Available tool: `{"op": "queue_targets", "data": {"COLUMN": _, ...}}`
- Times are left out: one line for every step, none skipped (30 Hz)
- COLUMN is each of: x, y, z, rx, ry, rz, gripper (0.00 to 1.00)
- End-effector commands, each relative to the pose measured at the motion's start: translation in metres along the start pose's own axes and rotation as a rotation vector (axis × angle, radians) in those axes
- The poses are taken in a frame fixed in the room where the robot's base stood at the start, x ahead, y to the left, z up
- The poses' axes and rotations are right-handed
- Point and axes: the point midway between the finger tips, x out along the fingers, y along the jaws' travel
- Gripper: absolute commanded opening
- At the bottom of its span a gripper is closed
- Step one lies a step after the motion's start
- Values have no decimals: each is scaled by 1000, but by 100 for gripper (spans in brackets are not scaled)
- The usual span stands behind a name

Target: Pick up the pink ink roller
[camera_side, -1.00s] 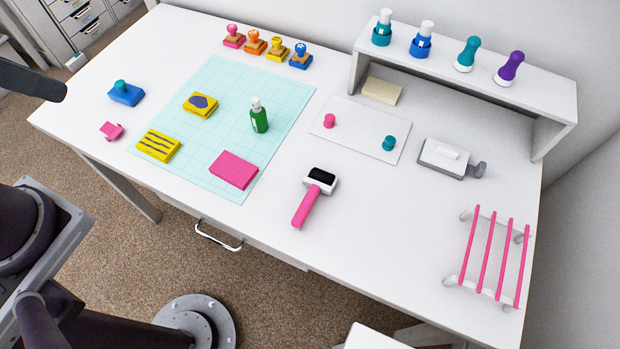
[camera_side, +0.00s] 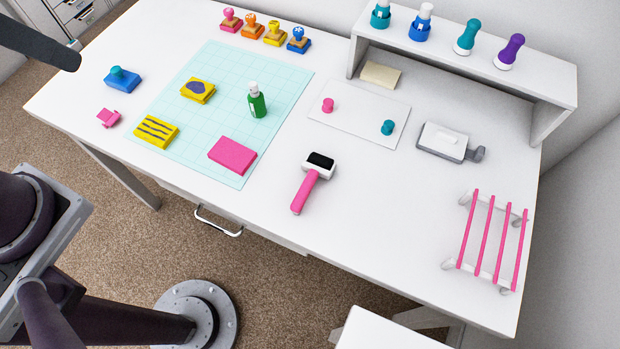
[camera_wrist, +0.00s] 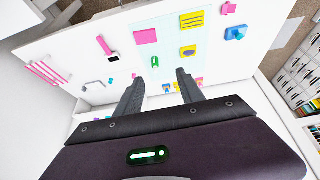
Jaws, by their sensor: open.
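The pink ink roller (camera_side: 306,190) lies on the white desk near its front edge, right of the cutting mat. Its pink handle points toward the front edge, and its head is white with a black top. It also shows in the wrist view (camera_wrist: 103,43), left of centre. My gripper (camera_wrist: 158,82) shows only in the wrist view. Its two dark fingers are apart with nothing between them. It is well away from the roller, high over the desk.
A pale cutting mat (camera_side: 205,165) holds a green bottle (camera_side: 257,104), a pink block (camera_side: 232,155) and yellow blocks. A pink-barred rack (camera_side: 490,245) stands at the right, and a grey-white tool (camera_side: 445,141) lies behind it. A raised shelf (camera_side: 450,57) runs along the back. The desk around the roller is clear.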

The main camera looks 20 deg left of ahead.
Motion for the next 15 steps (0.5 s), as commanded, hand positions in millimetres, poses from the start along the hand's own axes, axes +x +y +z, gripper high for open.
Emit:
{"op": "queue_targets", "data": {"x": 10, "y": 10, "z": -16, "rx": 4, "ry": -43, "rz": 18, "gripper": 45}}
{"op": "queue_targets", "data": {"x": 18, "y": 18, "z": -28, "rx": 3, "ry": -66, "rz": 30, "gripper": 45}}
{"op": "queue_targets", "data": {"x": 31, "y": 30, "z": -44, "rx": 0, "ry": -99, "rz": 43, "gripper": 45}}
{"op": "queue_targets", "data": {"x": 43, "y": 41, "z": -55, "rx": -2, "ry": -126, "rz": 51, "gripper": 45}}
{"op": "queue_targets", "data": {"x": 56, "y": 52, "z": -65, "rx": -4, "ry": -150, "rz": 58, "gripper": 45}}
{"op": "queue_targets", "data": {"x": 77, "y": 70, "z": -75, "rx": -7, "ry": -186, "rz": 63, "gripper": 45}}
{"op": "queue_targets", "data": {"x": 94, "y": 84, "z": -81, "rx": -9, "ry": -211, "rz": 66, "gripper": 45}}
{"op": "queue_targets", "data": {"x": 113, "y": 99, "z": -85, "rx": -10, "ry": -237, "rz": 66, "gripper": 45}}
{"op": "queue_targets", "data": {"x": 140, "y": 120, "z": -86, "rx": -10, "ry": -273, "rz": 62, "gripper": 45}}
{"op": "queue_targets", "data": {"x": 161, "y": 136, "z": -85, "rx": -9, "ry": -297, "rz": 58, "gripper": 45}}
{"op": "queue_targets", "data": {"x": 183, "y": 151, "z": -81, "rx": -9, "ry": -321, "rz": 51, "gripper": 45}}
{"op": "queue_targets", "data": {"x": 211, "y": 170, "z": -73, "rx": -7, "ry": -350, "rz": 41, "gripper": 45}}
{"op": "queue_targets", "data": {"x": 231, "y": 183, "z": -65, "rx": -6, "ry": -369, "rz": 33, "gripper": 45}}
{"op": "queue_targets", "data": {"x": 250, "y": 195, "z": -55, "rx": -5, "ry": -386, "rz": 23, "gripper": 45}}
{"op": "queue_targets", "data": {"x": 272, "y": 208, "z": -42, "rx": -4, "ry": -406, "rz": 11, "gripper": 45}}
